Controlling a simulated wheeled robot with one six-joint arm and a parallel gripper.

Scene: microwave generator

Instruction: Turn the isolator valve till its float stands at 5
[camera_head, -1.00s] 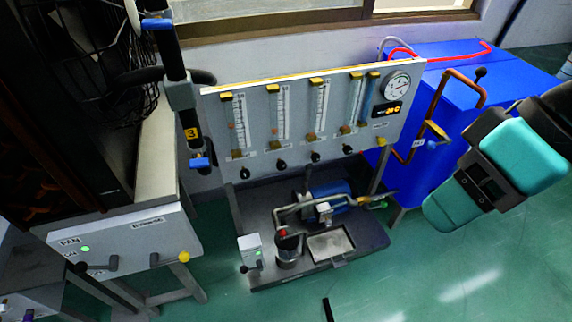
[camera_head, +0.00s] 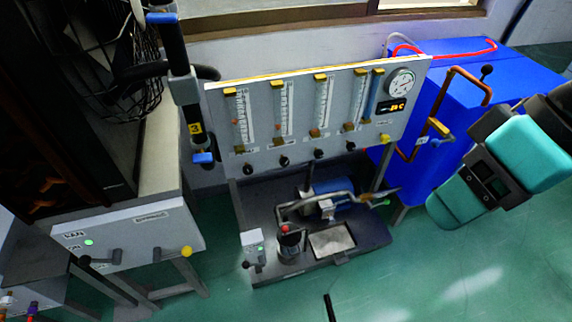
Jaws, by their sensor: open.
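A grey upright panel (camera_head: 300,152) carries several clear flow tubes with scales, gold-coloured end fittings and a row of black valve knobs below. The knobs include the leftmost (camera_head: 248,169), the second (camera_head: 284,161), the third (camera_head: 319,154) and the rightmost (camera_head: 350,146). Small orange floats show low in the first tube (camera_head: 238,115) and second tube (camera_head: 279,112). The labels and scale numbers are too small to read, so I cannot tell which knob is the isolator valve. My teal and black arm reaches in at the right, away from the knobs. My gripper's fingers do not show.
A round gauge (camera_head: 402,83) sits at the panel's upper right. A blue tank (camera_head: 480,85) with copper pipe stands right. A dark base (camera_head: 375,238) with pump and pipes lies below the panel. A grey control box (camera_head: 135,232) stands left. Green floor (camera_head: 440,275) is open in front.

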